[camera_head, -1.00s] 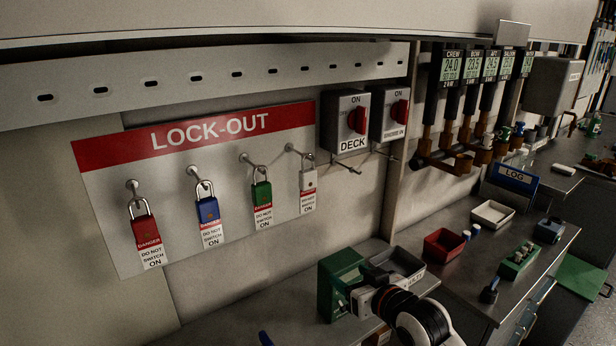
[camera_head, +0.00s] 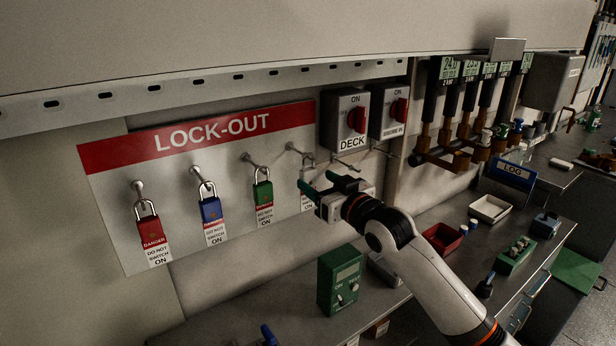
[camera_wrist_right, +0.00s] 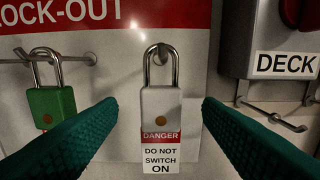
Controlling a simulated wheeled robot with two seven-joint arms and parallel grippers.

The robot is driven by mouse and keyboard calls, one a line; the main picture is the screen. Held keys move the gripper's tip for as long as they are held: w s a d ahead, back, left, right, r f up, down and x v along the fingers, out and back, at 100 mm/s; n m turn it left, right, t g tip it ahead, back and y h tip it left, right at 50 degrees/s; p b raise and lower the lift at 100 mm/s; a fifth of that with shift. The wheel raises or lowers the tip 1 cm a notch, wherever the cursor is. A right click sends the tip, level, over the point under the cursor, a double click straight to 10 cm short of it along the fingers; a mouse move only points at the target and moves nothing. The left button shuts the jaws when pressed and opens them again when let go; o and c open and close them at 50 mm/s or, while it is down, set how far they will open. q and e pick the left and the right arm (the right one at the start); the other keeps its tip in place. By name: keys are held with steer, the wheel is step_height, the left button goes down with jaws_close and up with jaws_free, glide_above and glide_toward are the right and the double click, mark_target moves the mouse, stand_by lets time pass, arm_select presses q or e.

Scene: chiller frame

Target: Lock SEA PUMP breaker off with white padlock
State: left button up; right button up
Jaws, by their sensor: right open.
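The white padlock (camera_wrist_right: 161,108) hangs by its shackle from a peg on the lock-out board, with a DANGER tag below it. In the right wrist view it is centred between the two green fingers of my right gripper (camera_wrist_right: 160,125), which are open and apart from it. In the head view my right gripper (camera_head: 322,186) is at the board's right end and partly hides the white padlock (camera_head: 307,176). Two breaker switches with red knobs are on the wall; one reads DECK (camera_head: 347,122), and the label of the other (camera_head: 390,112) is too small to read surely.
Red (camera_head: 150,232), blue (camera_head: 211,210) and green (camera_head: 263,193) padlocks hang to the left on the lock-out board (camera_head: 110,190). Empty hooks stick out below the DECK switch. A green box (camera_head: 338,283) stands on the bench under my right arm.

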mark_target(310, 176)
steer(key=shift+w+a+r, duration=0.1)
steer(key=shift+w+a, duration=0.05)
steer(key=shift+w, duration=0.2)
steer(key=p+x, duration=0.2)
steer(key=x, duration=0.1)
steer(key=shift+w+a, duration=0.4)
steer(key=shift+w, duration=0.15)
steer(key=shift+c, duration=0.2)
steer(key=c, duration=1.1)
